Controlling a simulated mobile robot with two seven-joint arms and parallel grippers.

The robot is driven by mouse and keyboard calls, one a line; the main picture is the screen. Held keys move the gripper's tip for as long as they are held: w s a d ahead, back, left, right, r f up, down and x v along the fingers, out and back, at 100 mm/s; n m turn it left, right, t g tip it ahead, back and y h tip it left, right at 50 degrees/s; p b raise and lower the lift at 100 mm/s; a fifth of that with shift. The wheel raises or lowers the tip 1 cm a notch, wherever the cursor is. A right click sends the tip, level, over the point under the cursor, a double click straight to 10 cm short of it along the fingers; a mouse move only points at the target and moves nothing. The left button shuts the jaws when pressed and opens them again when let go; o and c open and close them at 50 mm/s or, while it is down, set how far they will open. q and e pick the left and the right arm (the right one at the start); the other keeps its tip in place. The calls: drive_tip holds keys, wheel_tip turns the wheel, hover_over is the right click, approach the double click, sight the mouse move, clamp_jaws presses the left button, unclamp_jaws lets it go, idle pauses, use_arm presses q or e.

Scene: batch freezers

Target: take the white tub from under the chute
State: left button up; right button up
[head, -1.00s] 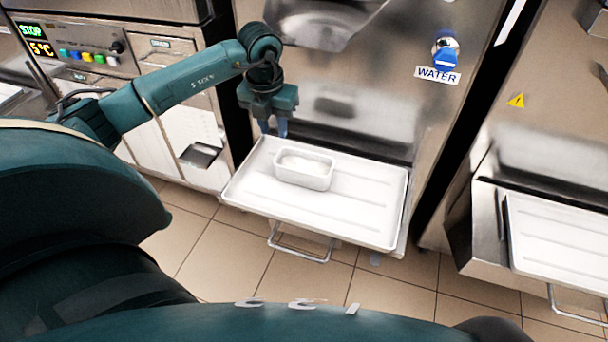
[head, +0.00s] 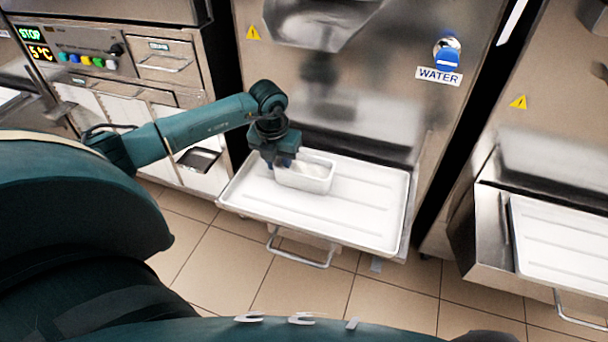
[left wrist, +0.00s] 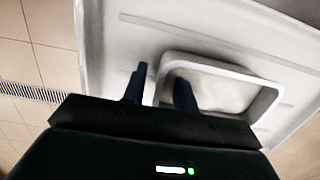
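The white tub (head: 313,179) stands on the white tray (head: 372,206) under the metal chute (head: 320,25), with pale contents inside. My left gripper (head: 283,161) is low at the tub's left end. In the left wrist view my left gripper (left wrist: 159,88) is open, its two dark fingers apart. One finger is outside the tub (left wrist: 258,113) and the other reaches inside, with the end wall between them. I cannot tell whether either finger touches the wall. My right gripper is not in view.
A metal handle (head: 300,252) projects below the tray's front edge. A blue water knob (head: 447,54) is on the machine's front panel. A second white tray (head: 560,243) is at the right. The tray right of the tub is bare.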

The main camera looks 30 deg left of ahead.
use_arm(q)
clamp_jaws()
drive_tip(key=shift+r, duration=0.15)
idle(0.4)
